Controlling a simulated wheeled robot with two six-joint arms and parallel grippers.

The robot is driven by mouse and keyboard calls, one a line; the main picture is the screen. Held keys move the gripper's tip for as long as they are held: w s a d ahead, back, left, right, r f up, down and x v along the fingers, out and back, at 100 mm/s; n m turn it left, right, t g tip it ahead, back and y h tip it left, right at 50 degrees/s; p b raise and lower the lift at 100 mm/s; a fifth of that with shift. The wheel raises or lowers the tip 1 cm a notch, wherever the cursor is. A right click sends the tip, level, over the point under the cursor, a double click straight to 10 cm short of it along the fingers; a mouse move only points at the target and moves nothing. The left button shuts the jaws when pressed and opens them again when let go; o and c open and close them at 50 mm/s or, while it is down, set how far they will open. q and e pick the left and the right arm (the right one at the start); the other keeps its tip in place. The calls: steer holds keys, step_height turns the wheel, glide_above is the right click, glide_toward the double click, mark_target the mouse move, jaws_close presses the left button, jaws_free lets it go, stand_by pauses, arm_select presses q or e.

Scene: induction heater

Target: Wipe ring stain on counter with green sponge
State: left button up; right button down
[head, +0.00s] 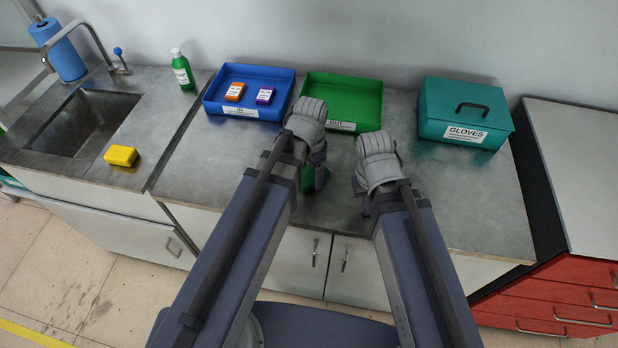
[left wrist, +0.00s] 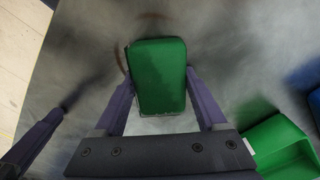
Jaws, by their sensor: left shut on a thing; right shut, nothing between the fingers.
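The green sponge (left wrist: 160,75) lies between the fingers of my left gripper (head: 316,182) and is in or near contact with the counter. In the head view only a small part of the sponge (head: 308,186) shows beneath the gripper. A thin brown ring stain (left wrist: 121,60) shows as an arc beside the sponge and at its far end in the left wrist view; the sponge covers part of it. My right gripper (head: 362,196) is shut and empty, low over the counter to the right. Its fingers also show at the lower left of the left wrist view.
A blue tray (head: 211,101) with two small boxes, a green tray (head: 369,92) and a teal gloves box (head: 464,106) stand along the back. A yellow sponge (head: 121,155) and a green bottle (head: 182,72) are near the sink (head: 82,122). The counter's right front is clear.

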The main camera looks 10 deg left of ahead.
arm_select(q)
steer(key=shift+w, duration=0.35)
steer(key=shift+w, duration=1.8)
steer(key=shift+w, duration=1.7)
steer(key=shift+w, duration=1.65)
